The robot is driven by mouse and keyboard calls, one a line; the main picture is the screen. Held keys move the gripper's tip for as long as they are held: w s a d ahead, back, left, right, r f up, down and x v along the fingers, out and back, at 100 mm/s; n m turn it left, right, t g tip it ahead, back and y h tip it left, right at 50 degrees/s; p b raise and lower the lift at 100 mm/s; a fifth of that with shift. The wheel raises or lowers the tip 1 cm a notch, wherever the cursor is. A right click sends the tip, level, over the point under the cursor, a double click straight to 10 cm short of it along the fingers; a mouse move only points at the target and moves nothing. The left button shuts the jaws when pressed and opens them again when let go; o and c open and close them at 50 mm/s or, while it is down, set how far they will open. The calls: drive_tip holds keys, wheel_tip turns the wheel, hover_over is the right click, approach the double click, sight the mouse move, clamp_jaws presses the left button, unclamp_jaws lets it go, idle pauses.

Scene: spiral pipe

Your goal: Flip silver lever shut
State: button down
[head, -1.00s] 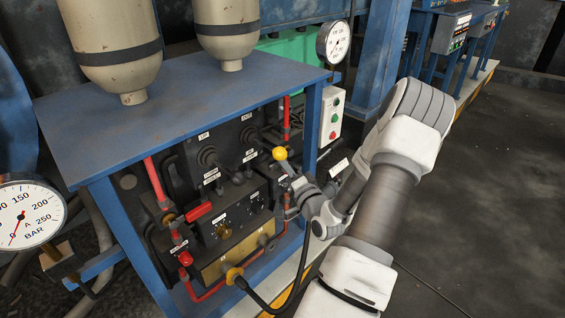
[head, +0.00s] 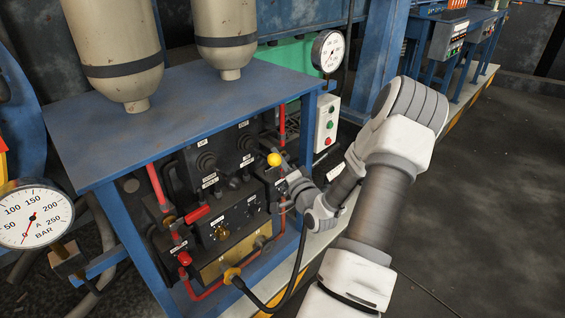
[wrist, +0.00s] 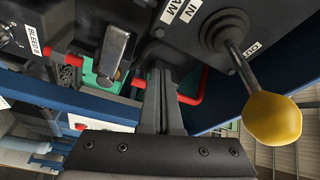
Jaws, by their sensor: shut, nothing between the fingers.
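A flat silver lever (wrist: 115,52) hangs from the dark panel in the wrist view, left of my fingers, with a visible gap between. In the head view I cannot make it out behind my gripper. My gripper (wrist: 160,88) is shut and empty, its fingers together between the silver lever and the yellow-knobbed lever. In the head view my gripper (head: 284,176) is at the right side of the control panel (head: 235,222), just below the yellow knob (head: 274,159). The yellow knob is large at the right of the wrist view (wrist: 272,118).
Red pipes (wrist: 185,92) run behind my fingers. A red handle (head: 197,215) and a black cable (head: 290,285) are on the panel's front. A blue frame post (head: 308,135) and a white button box (head: 327,125) stand right of the panel. Floor at right is clear.

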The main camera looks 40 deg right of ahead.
drive_tip(key=s+f+p, duration=0.1)
drive_tip(key=s+f, duration=0.2)
drive_tip(key=s, duration=0.6)
drive_tip(key=shift+s, duration=0.2)
drive_tip(key=shift+w+d, duration=0.1)
